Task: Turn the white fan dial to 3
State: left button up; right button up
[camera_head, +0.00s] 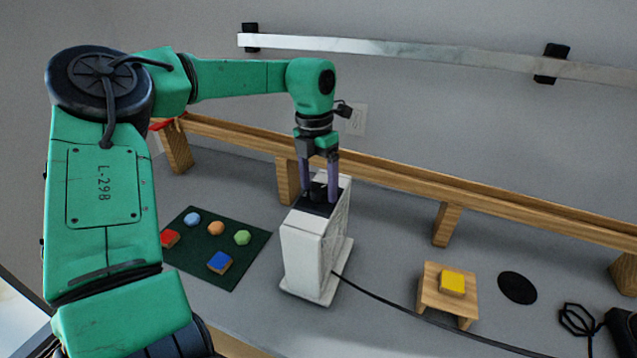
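The white fan (307,255) is a tall, narrow white box standing upright on the grey table, with a dark panel on top. A dark dial (318,190) sits on that panel; its marks and setting are too small to read. My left gripper (319,186) points straight down over the fan's top. Its two purple fingers are apart, one on each side of the dial, with the tips down at dial height. I cannot tell whether they press on the dial. My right gripper is not in view.
A wooden rail (390,175) on posts runs close behind the fan. A dark green mat (200,244) with several coloured blocks lies left. A black cable (400,310) runs right, past a small wooden stand (430,298) with a yellow block (452,283). A black disc (517,288) lies beyond.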

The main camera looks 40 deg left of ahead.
aim_at(315, 187)
pick_arm(q)
jog(key=shift+r, duration=0.15)
notch_tip(315, 187, up, 14)
jog(key=shift+a+r, duration=0.15)
jog(key=shift+a, duration=0.3)
